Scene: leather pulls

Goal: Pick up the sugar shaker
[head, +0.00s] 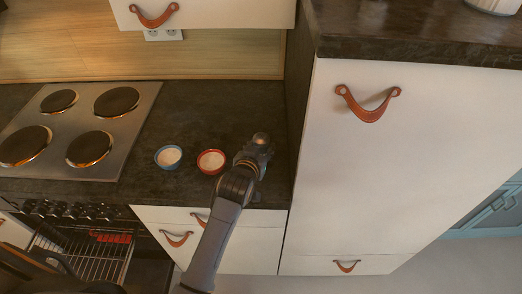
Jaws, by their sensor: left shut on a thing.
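My left gripper (258,148) is over the dark counter, just right of a red bowl, with its arm coming up from the bottom of the head view. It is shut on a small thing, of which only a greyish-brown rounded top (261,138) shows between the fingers. I take this to be the sugar shaker, but the gripper hides most of it. I cannot tell whether it still touches the counter. My right gripper is not in view.
A red bowl (211,161) and a blue bowl (169,156), both with pale contents, stand left of the gripper. A hob (84,128) lies further left. A tall white cabinet (385,170) with leather pulls stands close on the right. Counter behind the bowls is clear.

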